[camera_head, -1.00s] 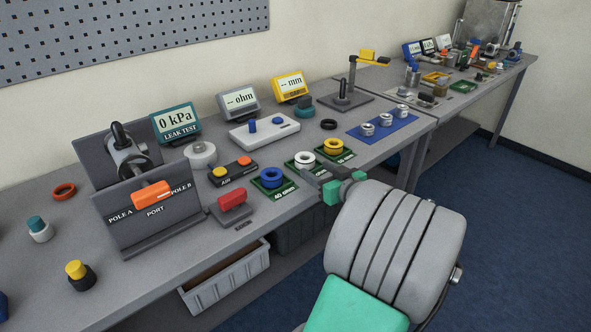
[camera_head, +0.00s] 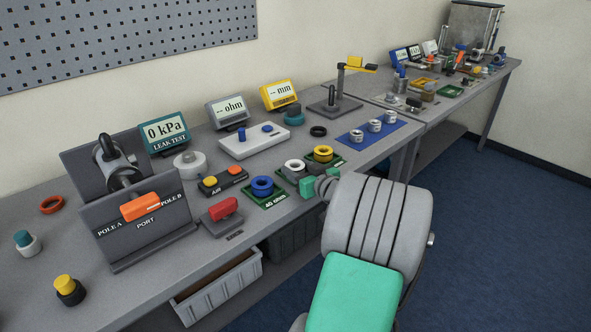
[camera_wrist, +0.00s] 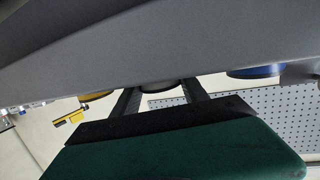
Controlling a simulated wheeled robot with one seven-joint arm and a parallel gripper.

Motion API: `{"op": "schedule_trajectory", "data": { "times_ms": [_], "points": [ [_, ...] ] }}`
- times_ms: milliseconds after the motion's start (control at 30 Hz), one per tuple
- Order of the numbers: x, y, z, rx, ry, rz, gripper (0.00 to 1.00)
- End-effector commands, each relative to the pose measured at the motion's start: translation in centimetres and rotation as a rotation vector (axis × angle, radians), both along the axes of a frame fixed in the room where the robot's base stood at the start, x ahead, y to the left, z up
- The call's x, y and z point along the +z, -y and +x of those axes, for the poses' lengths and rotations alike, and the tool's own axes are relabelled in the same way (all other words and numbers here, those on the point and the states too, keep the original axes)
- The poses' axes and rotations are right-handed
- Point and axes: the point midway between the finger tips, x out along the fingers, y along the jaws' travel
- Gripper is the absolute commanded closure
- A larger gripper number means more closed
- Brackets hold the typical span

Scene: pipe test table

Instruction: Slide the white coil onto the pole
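The white coil (camera_head: 294,166) sits on its green tray on the table, between the blue coil (camera_head: 262,185) and the yellow coil (camera_head: 323,153). My gripper (camera_head: 306,180) is at its near side, low over the table; its fingers are partly hidden. In the wrist view the two fingers (camera_wrist: 163,95) are apart, with a dark-looking round thing (camera_wrist: 160,86) between them, apparently the white coil in shade. I cannot tell whether they touch it. A dark upright pole (camera_head: 332,95) stands on a grey base at the back, beside a post with a yellow arm (camera_head: 363,66).
The leak-test fixture (camera_head: 140,215) with an orange port handle stands at left. A red switch (camera_head: 222,210) and air buttons (camera_head: 222,179) lie left of the coils. A blue mat (camera_head: 372,131) with metal parts lies right. A grey bin (camera_head: 218,285) hangs below the front edge.

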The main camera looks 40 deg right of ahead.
Motion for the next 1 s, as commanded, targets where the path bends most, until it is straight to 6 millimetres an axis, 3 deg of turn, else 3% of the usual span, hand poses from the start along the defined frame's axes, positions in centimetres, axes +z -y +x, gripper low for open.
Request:
{"op": "schedule_trajectory", "data": {
  "times_ms": [333, 667, 867, 1000],
  "points": [
    [0.0, -0.1, 0.0, 0.001, -0.001, 0.001, 0.93],
    [0.5, 0.0, 0.0, 0.001, 0.001, -0.001, 0.93],
    [3.5, 0.0, 0.0, 0.001, 0.002, -0.004, 0.93],
    [7.1, -1.3, -2.8, -0.005, 0.003, -0.008, 0.93]
  ]
}}
